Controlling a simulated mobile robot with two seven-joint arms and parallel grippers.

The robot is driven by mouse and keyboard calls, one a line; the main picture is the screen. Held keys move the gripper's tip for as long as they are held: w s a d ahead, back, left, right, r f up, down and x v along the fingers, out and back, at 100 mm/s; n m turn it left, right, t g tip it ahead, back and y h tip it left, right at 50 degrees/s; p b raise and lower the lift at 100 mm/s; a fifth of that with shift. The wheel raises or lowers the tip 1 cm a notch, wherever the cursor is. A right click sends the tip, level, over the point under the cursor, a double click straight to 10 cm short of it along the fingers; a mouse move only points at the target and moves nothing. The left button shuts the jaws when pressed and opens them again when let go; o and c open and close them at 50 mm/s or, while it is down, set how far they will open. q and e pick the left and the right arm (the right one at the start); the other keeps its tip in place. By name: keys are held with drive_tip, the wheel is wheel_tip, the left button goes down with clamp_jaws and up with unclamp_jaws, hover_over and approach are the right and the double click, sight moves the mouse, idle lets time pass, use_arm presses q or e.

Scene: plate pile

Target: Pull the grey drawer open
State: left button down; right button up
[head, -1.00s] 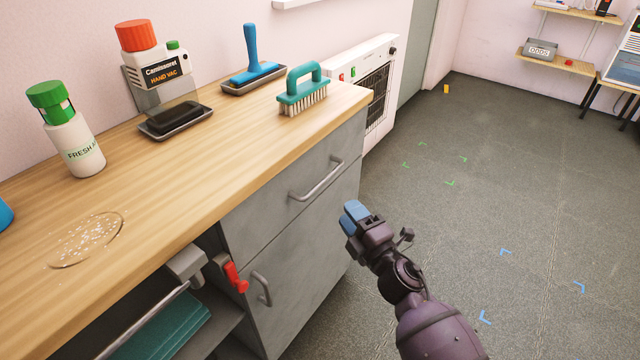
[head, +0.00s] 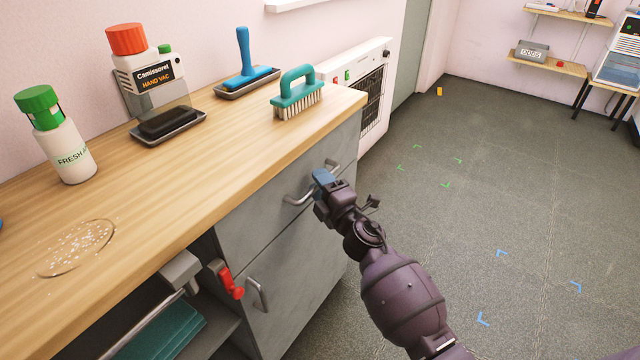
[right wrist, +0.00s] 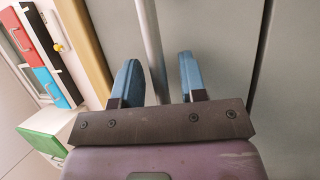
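The grey drawer (head: 250,222) is the upper front of the cabinet under the wooden counter and looks closed. Its metal bar handle (head: 296,198) is partly hidden behind my right gripper (head: 322,177). In the right wrist view, my right gripper (right wrist: 158,72) has its two blue fingers apart. The handle (right wrist: 151,40) runs between them, with a gap visible on each side. My left gripper is not in view.
The wooden counter (head: 190,190) above holds a teal brush (head: 298,98), a blue-handled tool on a tray, a hand vac and a bottle. A lower door with its own handle (head: 257,294) sits below the drawer. The floor (head: 460,230) at right is clear.

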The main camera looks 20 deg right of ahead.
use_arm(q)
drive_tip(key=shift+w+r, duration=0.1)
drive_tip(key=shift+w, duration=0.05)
use_arm(e)
clamp_jaws()
